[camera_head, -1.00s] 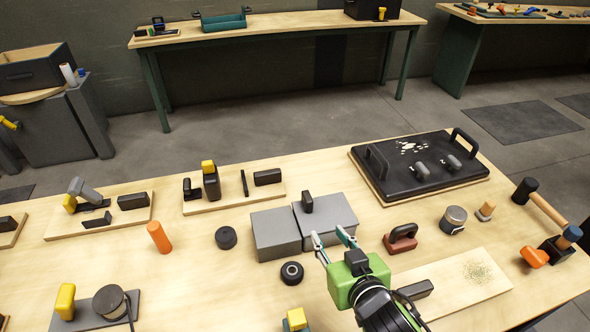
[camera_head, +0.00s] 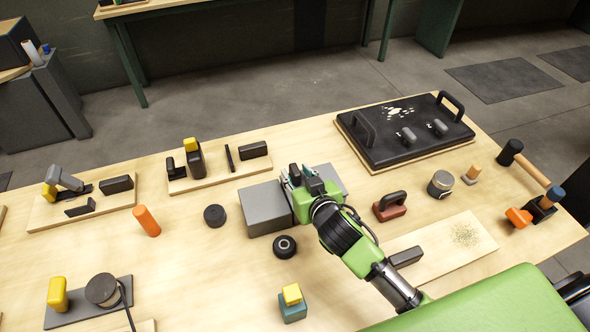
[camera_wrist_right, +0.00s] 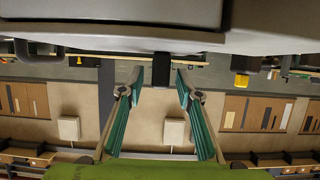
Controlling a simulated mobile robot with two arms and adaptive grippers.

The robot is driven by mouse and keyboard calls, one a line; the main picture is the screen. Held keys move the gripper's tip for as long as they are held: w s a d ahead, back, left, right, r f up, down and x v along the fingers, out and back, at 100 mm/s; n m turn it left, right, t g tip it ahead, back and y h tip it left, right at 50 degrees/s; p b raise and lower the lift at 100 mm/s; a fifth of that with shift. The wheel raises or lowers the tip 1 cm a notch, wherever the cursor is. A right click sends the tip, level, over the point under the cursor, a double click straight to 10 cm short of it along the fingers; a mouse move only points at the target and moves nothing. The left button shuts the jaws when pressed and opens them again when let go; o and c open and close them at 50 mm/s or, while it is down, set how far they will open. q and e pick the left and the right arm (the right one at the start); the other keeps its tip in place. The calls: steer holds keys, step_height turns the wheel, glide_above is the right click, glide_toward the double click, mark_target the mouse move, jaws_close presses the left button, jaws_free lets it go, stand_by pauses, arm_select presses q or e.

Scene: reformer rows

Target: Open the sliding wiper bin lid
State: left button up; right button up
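The wiper bin is a grey box (camera_head: 264,210) on the workbench, its left part showing in the head view. Its grey sliding lid (camera_head: 331,175) is on the right part, mostly hidden behind my right gripper. In the right wrist view the lid (camera_wrist_right: 60,22) fills the top edge, with its black handle (camera_wrist_right: 161,69) hanging into the picture between the fingertips. My right gripper (camera_head: 297,174) is at the handle; in the wrist view its two green fingers (camera_wrist_right: 160,78) stand apart on either side, with gaps to the handle. My left gripper is not in view.
A black ring (camera_head: 284,246) and a black puck (camera_head: 214,215) lie close to the bin's front and left. A red-based black-handled block (camera_head: 390,206) stands to its right. A large black tray (camera_head: 385,135) lies behind right.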

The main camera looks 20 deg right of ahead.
steer(key=shift+x, duration=0.9)
jaws_close()
steer(key=shift+a, duration=0.35)
steer(key=a, duration=1.1)
steer(key=shift+s, duration=0.2)
jaws_free()
steer(key=shift+v, duration=3.7)
